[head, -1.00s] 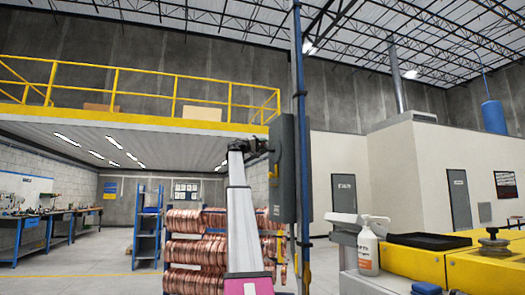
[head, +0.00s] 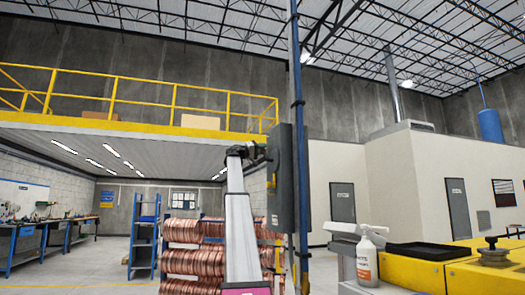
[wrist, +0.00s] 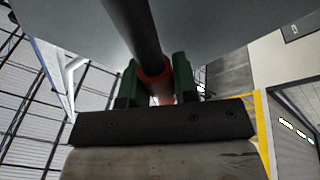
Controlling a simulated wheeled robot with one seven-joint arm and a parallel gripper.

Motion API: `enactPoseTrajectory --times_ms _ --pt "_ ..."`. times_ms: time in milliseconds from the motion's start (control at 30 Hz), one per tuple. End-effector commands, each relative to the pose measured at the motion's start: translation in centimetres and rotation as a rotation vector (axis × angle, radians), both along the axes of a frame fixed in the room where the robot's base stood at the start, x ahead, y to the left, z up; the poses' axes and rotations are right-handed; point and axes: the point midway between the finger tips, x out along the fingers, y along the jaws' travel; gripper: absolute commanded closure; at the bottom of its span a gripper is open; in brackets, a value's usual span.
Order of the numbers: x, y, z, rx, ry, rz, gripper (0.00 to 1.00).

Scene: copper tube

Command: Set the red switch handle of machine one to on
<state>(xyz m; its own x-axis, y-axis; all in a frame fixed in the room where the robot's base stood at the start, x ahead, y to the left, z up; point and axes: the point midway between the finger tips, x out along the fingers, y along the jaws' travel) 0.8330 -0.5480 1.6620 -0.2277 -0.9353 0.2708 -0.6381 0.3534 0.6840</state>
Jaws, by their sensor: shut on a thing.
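The switch box of the machine is a tall dark grey cabinet (head: 283,182) on a blue post, right of centre in the head view. My gripper (head: 262,153) is at the box's left side, near its upper half. In the wrist view, the green fingers of my gripper (wrist: 156,85) sit on both sides of the red switch handle (wrist: 156,75) and are shut on it. A dark rod (wrist: 131,28) runs from the red part up past the grey box surface (wrist: 205,30). In the head view the handle is too small and covered to make out. Its on or off marking cannot be seen.
Copper coils (head: 190,262) are stacked behind my arm. A blue post (head: 297,80) stands beside the box. A yellow machine (head: 415,268) with a white bottle (head: 367,258) is at the right. Open floor (head: 75,265) lies at the left.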

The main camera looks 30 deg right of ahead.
Motion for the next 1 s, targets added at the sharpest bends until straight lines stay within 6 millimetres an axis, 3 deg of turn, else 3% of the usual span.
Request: enactPoseTrajectory --times_ms 33,100,467,1000 --pt "-0.2 0.1 0.0 -0.001 -0.008 -0.002 0.63" --pt "-0.2 0.1 0.0 0.0 -0.007 -0.002 0.47" --pt "0.0 0.5 -0.2 -0.001 -0.002 -0.001 0.47" --pt "2.0 8.8 -2.6 0.0 -0.004 0.0 0.47"
